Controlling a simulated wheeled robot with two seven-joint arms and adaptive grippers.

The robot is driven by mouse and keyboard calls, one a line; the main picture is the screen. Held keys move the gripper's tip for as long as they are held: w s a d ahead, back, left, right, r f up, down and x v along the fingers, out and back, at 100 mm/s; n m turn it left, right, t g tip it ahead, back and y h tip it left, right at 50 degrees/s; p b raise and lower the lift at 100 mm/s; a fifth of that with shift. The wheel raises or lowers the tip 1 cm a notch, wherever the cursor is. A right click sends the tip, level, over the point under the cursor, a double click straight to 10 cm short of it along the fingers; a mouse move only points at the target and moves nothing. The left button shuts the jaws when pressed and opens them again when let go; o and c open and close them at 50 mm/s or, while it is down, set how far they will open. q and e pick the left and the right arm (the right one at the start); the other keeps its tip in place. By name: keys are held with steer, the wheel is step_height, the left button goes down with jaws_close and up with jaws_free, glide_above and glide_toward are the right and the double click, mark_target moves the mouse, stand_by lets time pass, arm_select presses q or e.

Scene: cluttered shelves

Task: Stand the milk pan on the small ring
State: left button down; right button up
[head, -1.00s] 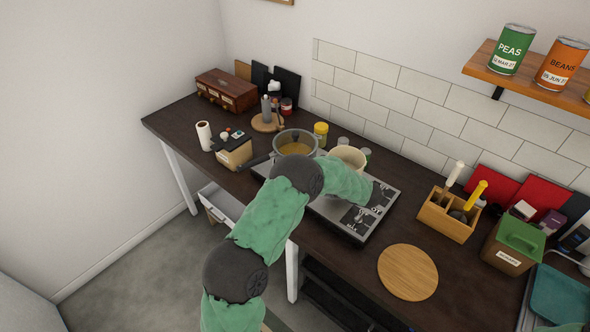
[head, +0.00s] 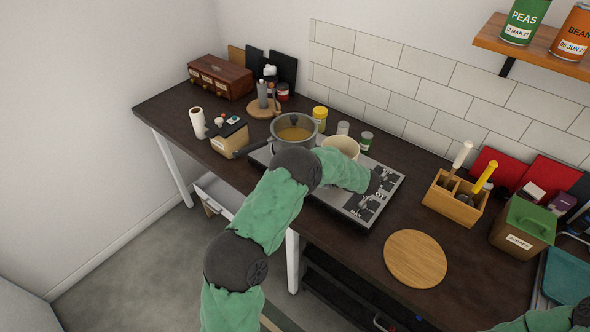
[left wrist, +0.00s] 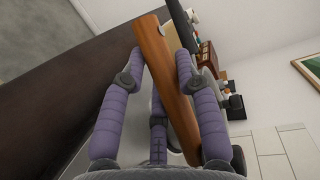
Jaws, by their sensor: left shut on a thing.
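The cream milk pan (head: 340,147) is over the hob (head: 378,207), right of a grey pot; my arm hides its lower part and handle. I cannot tell whether its base touches the hob. No small ring shows; the pan and my arm cover that part of the hob. In the left wrist view, my left gripper (left wrist: 162,72) is shut on a brown wooden handle (left wrist: 160,62), which fits the milk pan; the pan body is not seen there.
The grey pot (head: 295,134), holding yellowish food, stands on the hob's left with its handle pointing left. Small jars (head: 366,140) stand behind. A round wooden board (head: 415,258) and a utensil box (head: 455,197) are to the right. Bare counter lies between hob and box.

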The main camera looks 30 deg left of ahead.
arm_select(q)
steer(key=shift+f+b, duration=0.35)
steer(key=shift+f, duration=0.1)
steer(key=shift+f+p, duration=0.5)
steer(key=shift+f, duration=0.05)
stand_by(0.5)
steer(key=c, duration=0.8)
jaws_free()
steer(key=shift+c, duration=0.2)
steer(key=shift+f, duration=0.1)
steer(key=shift+d, duration=0.1)
steer(key=v, duration=1.2)
